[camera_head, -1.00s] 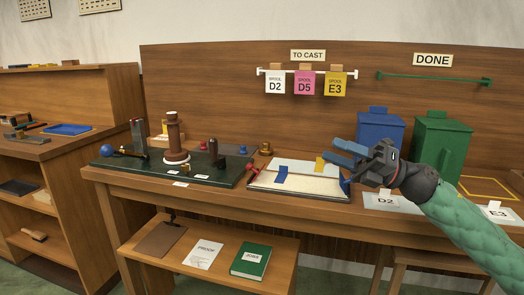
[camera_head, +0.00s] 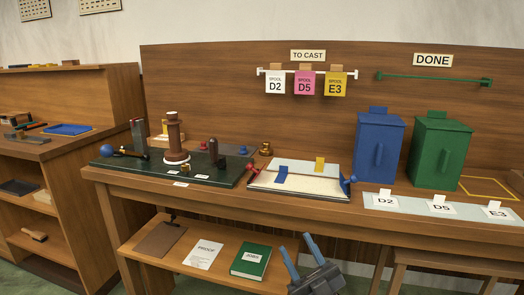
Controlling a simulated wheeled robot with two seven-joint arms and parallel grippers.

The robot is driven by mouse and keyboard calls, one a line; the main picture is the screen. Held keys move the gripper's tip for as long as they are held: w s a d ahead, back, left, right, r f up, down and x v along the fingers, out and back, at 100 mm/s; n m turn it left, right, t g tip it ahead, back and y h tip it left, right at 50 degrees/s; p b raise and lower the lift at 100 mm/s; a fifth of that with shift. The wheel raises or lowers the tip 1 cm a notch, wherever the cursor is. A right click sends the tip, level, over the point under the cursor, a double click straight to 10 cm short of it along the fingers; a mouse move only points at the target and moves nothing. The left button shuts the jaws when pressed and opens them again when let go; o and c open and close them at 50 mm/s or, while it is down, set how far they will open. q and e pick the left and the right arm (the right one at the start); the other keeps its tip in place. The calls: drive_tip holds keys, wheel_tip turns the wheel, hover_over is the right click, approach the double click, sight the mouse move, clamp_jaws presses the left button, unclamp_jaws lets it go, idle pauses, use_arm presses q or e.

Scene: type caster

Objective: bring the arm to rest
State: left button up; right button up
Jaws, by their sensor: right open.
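My right gripper (camera_head: 296,254) is low in the picture, in front of the bench's lower shelf and to the right of the green jobs book (camera_head: 250,260). Its two blue fingers point up and stand apart, with nothing between them. Only the gripper and its dark body show; the rest of the right arm is out of the picture. My left gripper does not show.
The bench (camera_head: 335,206) bears a dark green plate (camera_head: 215,174) with tools, a white board (camera_head: 300,184), a blue box (camera_head: 378,150) and a green box (camera_head: 440,155). A strip (camera_head: 415,207) holds D2, D5 and E3 cards. A stool (camera_head: 450,262) stands at lower right.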

drive_tip(key=s+a+f+m+h+p, duration=0.1)
drive_tip(key=s+f+m+h+p, duration=0.3)
drive_tip(key=f+m+h, duration=0.4)
drive_tip(key=s+f+m+h+p, duration=0.3)
drive_tip(key=f+m+h, duration=0.35)
drive_tip(key=f, duration=0.25)
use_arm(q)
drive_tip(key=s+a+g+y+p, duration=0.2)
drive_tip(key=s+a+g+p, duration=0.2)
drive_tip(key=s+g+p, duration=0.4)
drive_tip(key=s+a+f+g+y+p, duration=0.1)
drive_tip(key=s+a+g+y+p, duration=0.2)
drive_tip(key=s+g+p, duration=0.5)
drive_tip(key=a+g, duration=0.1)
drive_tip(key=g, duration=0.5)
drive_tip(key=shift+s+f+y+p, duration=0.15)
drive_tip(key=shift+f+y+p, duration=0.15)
use_arm(e)
drive_tip(key=s+d+g+h, duration=0.2)
drive_tip(key=s+d+g, duration=0.1)
drive_tip(key=s+g, duration=0.5)
drive_tip(key=s+d+f+g+h, duration=0.1)
drive_tip(key=s+d+g+h, duration=0.2)
drive_tip(key=s+g, duration=0.6)
drive_tip(key=shift+s+d+n, duration=0.45)
drive_tip(key=shift+s+d, duration=0.05)
drive_tip(key=shift+s, duration=0.4)
drive_tip(key=shift+f, duration=0.1)
